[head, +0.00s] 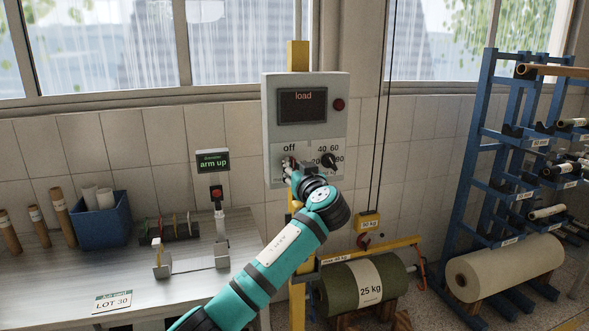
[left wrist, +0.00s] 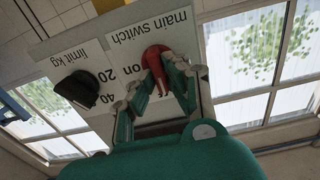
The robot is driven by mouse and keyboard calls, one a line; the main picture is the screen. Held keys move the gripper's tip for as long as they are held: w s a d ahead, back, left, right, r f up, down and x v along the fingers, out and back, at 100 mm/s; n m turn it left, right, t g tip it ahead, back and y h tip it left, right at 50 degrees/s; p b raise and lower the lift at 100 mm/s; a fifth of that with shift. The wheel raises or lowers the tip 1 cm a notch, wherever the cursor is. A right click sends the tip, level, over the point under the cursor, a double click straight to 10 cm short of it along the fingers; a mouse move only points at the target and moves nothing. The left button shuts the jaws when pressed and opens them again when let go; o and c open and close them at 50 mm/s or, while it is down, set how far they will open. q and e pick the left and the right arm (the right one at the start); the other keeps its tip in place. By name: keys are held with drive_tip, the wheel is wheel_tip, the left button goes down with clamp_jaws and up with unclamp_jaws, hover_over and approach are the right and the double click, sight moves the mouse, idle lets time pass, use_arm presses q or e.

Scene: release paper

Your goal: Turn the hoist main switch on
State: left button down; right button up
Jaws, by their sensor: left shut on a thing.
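The grey hoist control box (head: 272,115) is on a yellow post, with a dark screen reading "load" (head: 303,105). Its main switch is a red knob (left wrist: 155,55), next to the words "main switch" and "on" in the left wrist view. In the head view "off" (head: 289,148) shows above the knob, which my gripper mostly hides. My left gripper (head: 289,168) is shut on the red knob, with a finger on each side in the left wrist view (left wrist: 160,82). My right gripper is not in view.
A black limit dial (head: 329,161) sits just right of the switch. A round red part (head: 339,104) is beside the screen. A yellow pendant (head: 368,222) hangs at right above a green 25 kg roll (head: 340,290). A workbench (head: 60,280) is at left, a blue rack (head: 470,150) at right.

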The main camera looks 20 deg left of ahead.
use_arm(q)
drive_tip(key=m+b, duration=0.2)
drive_tip(key=m, duration=0.1)
drive_tip(key=shift+d+f, duration=0.1)
drive_tip(key=shift+f, duration=0.1)
drive_tip(key=m+p, duration=0.1)
drive_tip(key=m, duration=0.6)
drive_tip(key=m+p, duration=0.1)
drive_tip(key=m, duration=0.6)
drive_tip(key=shift+w+d+f+m, duration=0.15)
drive_tip(key=shift+d+f+m, duration=0.05)
drive_tip(key=shift+m, duration=0.2)
idle(0.4)
drive_tip(key=c, duration=1.4)
unclamp_jaws()
drive_tip(key=shift+o, duration=0.2)
